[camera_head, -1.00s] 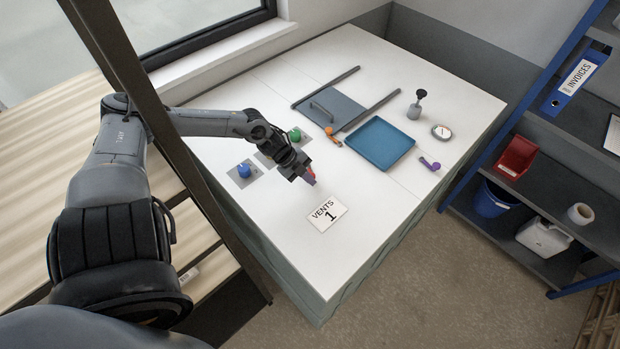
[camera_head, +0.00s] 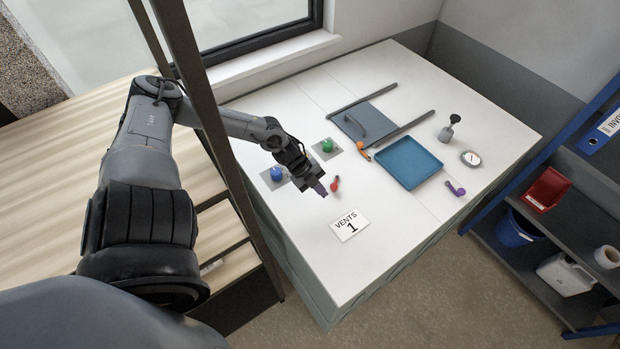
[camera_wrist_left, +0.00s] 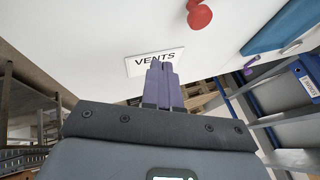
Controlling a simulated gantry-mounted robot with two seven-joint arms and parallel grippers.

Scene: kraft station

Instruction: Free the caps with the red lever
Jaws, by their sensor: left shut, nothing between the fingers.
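The red lever (camera_head: 335,184) lies on the white table just right of my left gripper (camera_head: 321,190). In the left wrist view the red lever (camera_wrist_left: 199,14) shows at the top edge, apart from my fingers. My left gripper (camera_wrist_left: 165,68) is shut and empty, with its purple fingers together. A blue cap (camera_head: 277,174) and a green cap (camera_head: 327,146) sit on grey square plates at the table's left side. An orange lever (camera_head: 364,152) lies by the grey panel, and a purple lever (camera_head: 455,188) lies right of the tray. My right gripper is out of view.
A blue tray (camera_head: 408,140) lies mid-table. A grey panel with a handle (camera_head: 367,120) lies between two dark rails. A VENTS 1 card (camera_head: 349,225) lies near the front edge. A dark-knobbed stamp-like object (camera_head: 450,128) and a round gauge (camera_head: 470,158) stand at the right.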

